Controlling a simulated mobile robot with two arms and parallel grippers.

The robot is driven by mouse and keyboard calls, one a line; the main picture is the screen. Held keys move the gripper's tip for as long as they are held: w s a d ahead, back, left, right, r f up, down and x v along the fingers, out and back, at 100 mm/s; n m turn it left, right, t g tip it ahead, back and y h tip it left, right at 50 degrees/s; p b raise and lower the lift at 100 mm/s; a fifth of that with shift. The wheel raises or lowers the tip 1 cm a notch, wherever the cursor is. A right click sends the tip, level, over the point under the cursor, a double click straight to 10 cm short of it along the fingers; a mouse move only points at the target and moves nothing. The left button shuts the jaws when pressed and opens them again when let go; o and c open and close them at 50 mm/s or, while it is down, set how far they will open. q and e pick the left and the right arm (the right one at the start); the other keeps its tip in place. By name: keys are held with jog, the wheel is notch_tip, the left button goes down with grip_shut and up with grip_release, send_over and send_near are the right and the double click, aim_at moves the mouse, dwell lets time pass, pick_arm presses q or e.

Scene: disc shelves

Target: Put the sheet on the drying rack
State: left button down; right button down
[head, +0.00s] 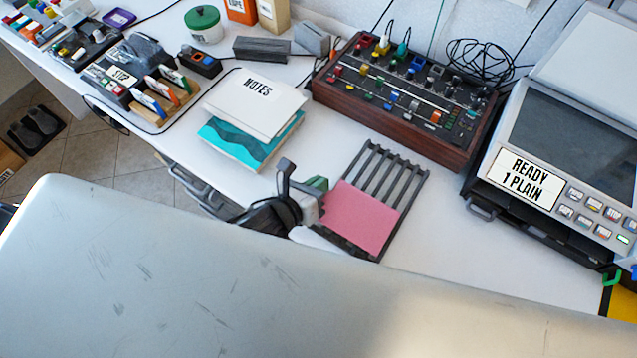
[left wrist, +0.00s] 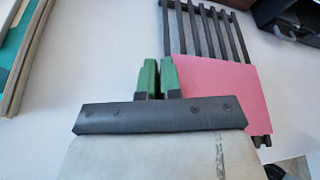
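A pink sheet (head: 361,217) lies over the near part of a dark slatted drying rack (head: 405,181) on the white table. The far slats are bare. My left gripper (head: 316,186) is at the left edge of the sheet and rack. In the left wrist view, its green fingers (left wrist: 159,72) are close together with a narrow gap between them. The sheet (left wrist: 225,95) shows just right of the fingers, not between them. It covers part of the rack (left wrist: 207,35) there too. My right gripper is not in view.
A NOTES pad (head: 257,90) on a teal book (head: 235,148) lies left of the rack. A wood-sided control panel (head: 400,95) stands behind it. A machine marked READY 1 PLAIN (head: 523,178) is at right. Bare table lies between rack and machine.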

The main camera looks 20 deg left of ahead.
pick_arm(q)
jog(key=shift+f+b, duration=0.3)
jog(key=shift+f, duration=0.25)
dwell(0.4)
jog(key=c, duration=1.2)
grip_release()
jog(key=shift+c, duration=0.2)
jog(key=v, duration=1)
jog(key=shift+s+a+r, duration=0.15)
jog(key=shift+s, duration=0.2)
